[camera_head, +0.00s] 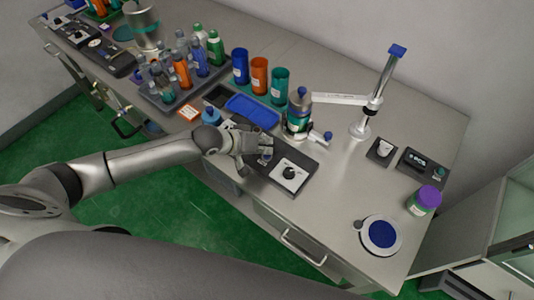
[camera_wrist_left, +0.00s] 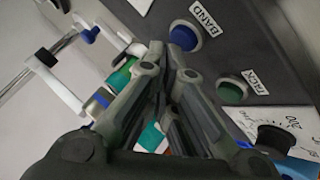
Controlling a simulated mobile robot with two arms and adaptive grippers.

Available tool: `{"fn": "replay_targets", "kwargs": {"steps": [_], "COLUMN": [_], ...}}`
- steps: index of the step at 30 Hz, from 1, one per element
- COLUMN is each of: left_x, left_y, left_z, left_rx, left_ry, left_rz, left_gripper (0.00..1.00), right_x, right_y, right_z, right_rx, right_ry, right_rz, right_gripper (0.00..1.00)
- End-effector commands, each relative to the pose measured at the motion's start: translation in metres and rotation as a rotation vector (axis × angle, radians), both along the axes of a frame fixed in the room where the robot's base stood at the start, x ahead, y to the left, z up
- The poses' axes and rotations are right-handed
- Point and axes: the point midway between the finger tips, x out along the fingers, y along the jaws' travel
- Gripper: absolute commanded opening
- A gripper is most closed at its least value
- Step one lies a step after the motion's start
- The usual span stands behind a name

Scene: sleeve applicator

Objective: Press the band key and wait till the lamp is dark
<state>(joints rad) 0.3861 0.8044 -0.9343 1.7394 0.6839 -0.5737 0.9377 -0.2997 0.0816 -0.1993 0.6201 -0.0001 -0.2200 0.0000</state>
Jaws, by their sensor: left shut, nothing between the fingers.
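The band key (camera_wrist_left: 185,37) is a blue round button beside a "BAND" label on a dark control panel (camera_head: 273,178). My left gripper (camera_head: 264,146) is shut and empty over the panel. In the left wrist view its fingertips (camera_wrist_left: 168,50) overlap the near side of the band key; I cannot tell whether they touch it. A green key (camera_wrist_left: 232,91) sits on the same panel. I cannot make out the lamp or whether it is lit. My right gripper is not in view.
A bottle (camera_head: 299,108) stands just behind the panel, next to a white arm on a post (camera_head: 369,117). A blue tray (camera_head: 252,110) and several coloured cups are behind left. A purple-lidded jar (camera_head: 425,199) and round blue pad (camera_head: 381,233) are right.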

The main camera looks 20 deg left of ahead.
Motion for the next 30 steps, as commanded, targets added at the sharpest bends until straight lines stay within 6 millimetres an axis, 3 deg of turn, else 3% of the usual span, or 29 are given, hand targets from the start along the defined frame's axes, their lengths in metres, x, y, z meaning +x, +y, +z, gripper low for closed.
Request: {"fn": "replay_targets", "kwargs": {"steps": [30], "left_x": [-0.0004], "left_y": [0.0001], "left_z": [-0.0087], "left_rx": [-0.001], "left_ry": [0.0], "left_rz": [0.001], "left_gripper": [0.0], "right_x": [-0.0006], "right_y": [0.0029], "right_z": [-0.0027], "right_rx": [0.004], "right_ry": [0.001], "right_rz": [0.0], "right_gripper": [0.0]}}
